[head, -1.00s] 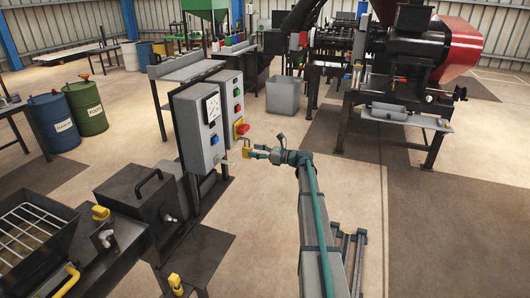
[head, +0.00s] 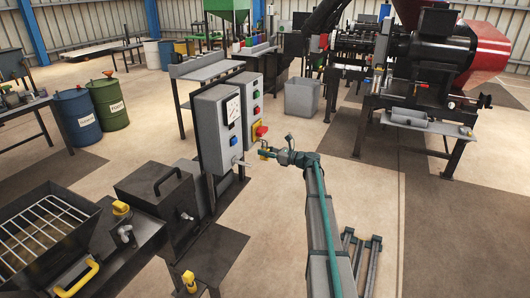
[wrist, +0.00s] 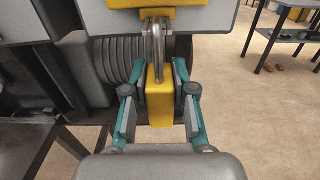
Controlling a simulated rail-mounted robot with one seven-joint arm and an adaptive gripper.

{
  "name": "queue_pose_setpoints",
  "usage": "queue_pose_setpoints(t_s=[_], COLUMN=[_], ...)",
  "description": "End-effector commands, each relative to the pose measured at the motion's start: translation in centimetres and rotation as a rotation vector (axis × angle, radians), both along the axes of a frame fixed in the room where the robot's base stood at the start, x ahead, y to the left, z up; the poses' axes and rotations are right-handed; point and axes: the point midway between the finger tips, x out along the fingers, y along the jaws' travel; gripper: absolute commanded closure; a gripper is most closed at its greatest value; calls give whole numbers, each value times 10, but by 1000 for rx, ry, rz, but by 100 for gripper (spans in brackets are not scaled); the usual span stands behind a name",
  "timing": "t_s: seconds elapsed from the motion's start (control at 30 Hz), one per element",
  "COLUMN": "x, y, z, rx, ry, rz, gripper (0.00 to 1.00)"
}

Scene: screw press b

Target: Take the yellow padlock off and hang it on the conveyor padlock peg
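The yellow padlock (wrist: 160,97) hangs by its metal shackle from a yellow plate on the front of a grey control box, seen close in the wrist view. In the head view the plate sits behind a red knob (head: 261,131) on the grey control box (head: 245,98). My gripper (wrist: 160,80) has its teal fingers on either side of the padlock body. Narrow gaps show between the fingers and the padlock, so it looks open around it. In the head view my gripper (head: 268,153) is just below the knob. I cannot make out the conveyor padlock peg.
A second grey box with a gauge (head: 219,128) stands left of the control box. A dark bench with a wire-grid tray (head: 42,225) is at the lower left. A bin (head: 301,97) and a red-and-black machine (head: 430,65) stand farther back. Open floor lies right of my arm.

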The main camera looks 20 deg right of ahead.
Motion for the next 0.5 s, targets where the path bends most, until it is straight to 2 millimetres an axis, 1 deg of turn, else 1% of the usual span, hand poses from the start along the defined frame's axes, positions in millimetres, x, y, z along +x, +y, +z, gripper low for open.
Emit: queue_pose_setpoints(t_s=[0.13, 0.17, 0.2, 0.27, 0.3, 0.5], x=[0, 0, 0, 0, 0, 0], y=[0, 0, 0, 0, 0, 0], z=[0, 0, 0, 0, 0, 1], rx=[0, 0, 0, 0, 0, 1], ry=[0, 0, 0, 0, 0, -1], rz=[0, 0, 0, 0, 0, 0], gripper=[100, 80, 87, 97, 100, 100])
